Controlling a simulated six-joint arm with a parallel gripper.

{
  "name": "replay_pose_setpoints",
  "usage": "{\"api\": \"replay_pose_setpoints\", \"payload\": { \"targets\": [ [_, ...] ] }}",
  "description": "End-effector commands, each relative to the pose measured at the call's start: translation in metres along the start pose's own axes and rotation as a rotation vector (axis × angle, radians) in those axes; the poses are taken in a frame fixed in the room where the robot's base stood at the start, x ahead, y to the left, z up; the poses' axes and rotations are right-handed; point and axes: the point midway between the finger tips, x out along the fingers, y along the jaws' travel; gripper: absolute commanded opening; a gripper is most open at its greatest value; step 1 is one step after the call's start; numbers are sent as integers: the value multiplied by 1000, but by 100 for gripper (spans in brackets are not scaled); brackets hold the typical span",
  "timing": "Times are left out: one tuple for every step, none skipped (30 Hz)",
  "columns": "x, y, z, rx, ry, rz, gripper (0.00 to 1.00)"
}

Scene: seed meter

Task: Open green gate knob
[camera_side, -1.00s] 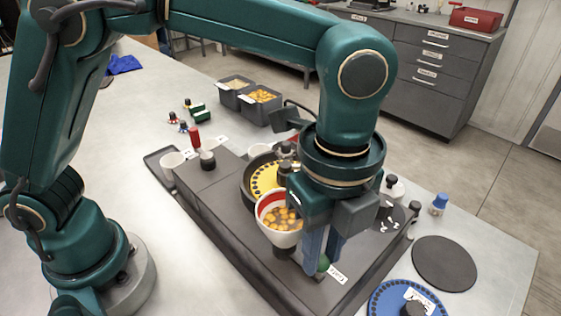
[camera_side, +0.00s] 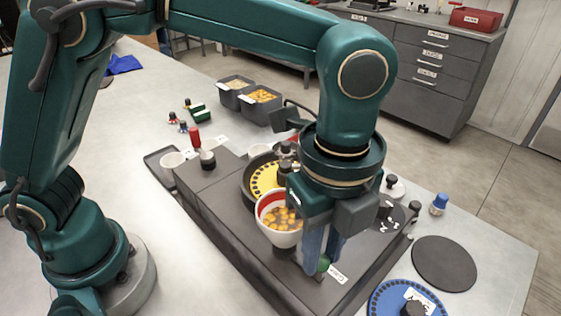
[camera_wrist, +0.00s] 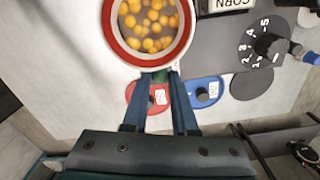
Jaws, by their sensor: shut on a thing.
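The green gate knob (camera_side: 324,263) sits low on the front of the dark seed meter body (camera_side: 235,230), next to a small white label (camera_side: 339,275). My gripper (camera_side: 319,258) points down with its two blue fingers shut on the knob, which is mostly hidden between them. In the wrist view a bit of the green knob (camera_wrist: 160,76) shows between the fingertips (camera_wrist: 159,84), just below the hopper. The hopper (camera_side: 268,231) is a white cup with a red inner band, holding yellow-orange seeds, close beside my fingers.
A yellow seed plate (camera_side: 264,180) sits behind the hopper. A numbered dial (camera_wrist: 249,40) is on the right of the meter. A blue plate (camera_side: 385,300) and a dark disc (camera_side: 444,263) lie on the bench. Two seed bins (camera_side: 258,105) stand at the back.

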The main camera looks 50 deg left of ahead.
Motion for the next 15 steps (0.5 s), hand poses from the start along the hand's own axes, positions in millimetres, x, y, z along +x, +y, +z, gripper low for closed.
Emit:
{"api": "replay_pose_setpoints", "payload": {
  "targets": [
    [-1, 1, 0, 0, 1, 2, 0],
    [-1, 1, 0, 0, 1, 2, 0],
    [-1, 1, 0, 0, 1, 2, 0],
    [-1, 1, 0, 0, 1, 2, 0],
    [-1, 1, 0, 0, 1, 2, 0],
    [-1, 1, 0, 0, 1, 2, 0],
    [-1, 0, -1, 1, 1, 2, 0],
    [-1, 0, -3, 1, 2, 1, 0],
    [-1, -1, -5, 3, 2, 1, 0],
    [-1, -2, -8, 4, 2, 1, 0],
    [-1, -2, -10, 4, 2, 2, 0],
    [-1, -3, -14, 4, 2, 1, 0],
    [-1, -4, -16, 3, 3, 1, 0],
    [-1, -4, -18, 3, 3, 0, 0],
    [-1, -4, -20, 3, 3, 1, 0]
  ]
}}
